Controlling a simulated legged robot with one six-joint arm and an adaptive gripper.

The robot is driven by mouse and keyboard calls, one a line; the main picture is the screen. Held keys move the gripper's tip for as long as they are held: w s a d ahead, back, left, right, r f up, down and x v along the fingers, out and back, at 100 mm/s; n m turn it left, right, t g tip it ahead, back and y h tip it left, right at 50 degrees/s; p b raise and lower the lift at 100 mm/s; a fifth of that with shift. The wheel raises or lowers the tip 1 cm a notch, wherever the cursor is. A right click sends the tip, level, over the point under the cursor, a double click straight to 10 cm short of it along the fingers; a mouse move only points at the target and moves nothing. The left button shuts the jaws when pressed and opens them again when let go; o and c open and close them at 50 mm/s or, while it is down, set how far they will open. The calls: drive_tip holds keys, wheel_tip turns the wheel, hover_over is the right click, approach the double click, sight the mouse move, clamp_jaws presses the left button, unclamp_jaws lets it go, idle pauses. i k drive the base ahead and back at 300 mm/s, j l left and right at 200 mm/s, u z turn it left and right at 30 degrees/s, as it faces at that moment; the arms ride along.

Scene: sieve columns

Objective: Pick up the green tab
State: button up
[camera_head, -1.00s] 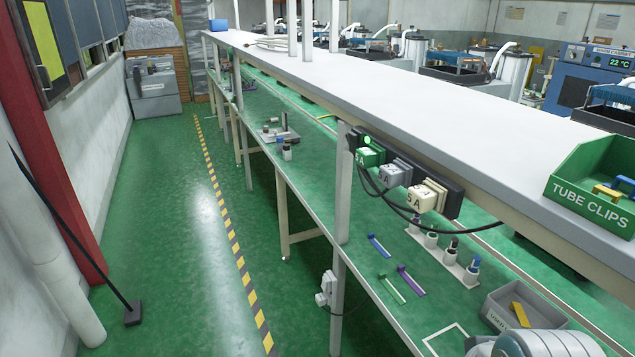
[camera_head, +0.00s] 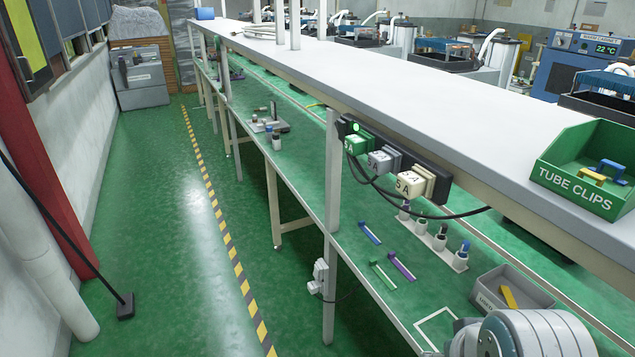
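A slim green tab (camera_head: 383,274) lies flat on the green lower shelf (camera_head: 345,262). A purple tab (camera_head: 402,266) lies just to its right and a blue tab (camera_head: 369,233) lies farther back. The three lie apart from one another. A grey rounded part of my own arm shows at the bottom right edge of the head view, to the right of and nearer than the green tab. My gripper's fingers do not show.
A grey bin (camera_head: 513,287) holding a yellow piece and a rack of small vials (camera_head: 437,244) stand right of the tabs. The white upper worktop (camera_head: 420,110) overhangs the shelf. Plugs with black cables (camera_head: 384,160) hang at its edge. A green tube-clips box (camera_head: 585,170) sits on top.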

sight(373, 263)
drive_tip(key=i+j, duration=0.15)
drive_tip(key=j, duration=0.4)
drive_tip(key=i+j+z, duration=0.15)
drive_tip(key=j, duration=0.95)
drive_tip(key=i+j+z, duration=0.2)
drive_tip(key=i+j, duration=0.4)
drive_tip(key=j, duration=0.1)
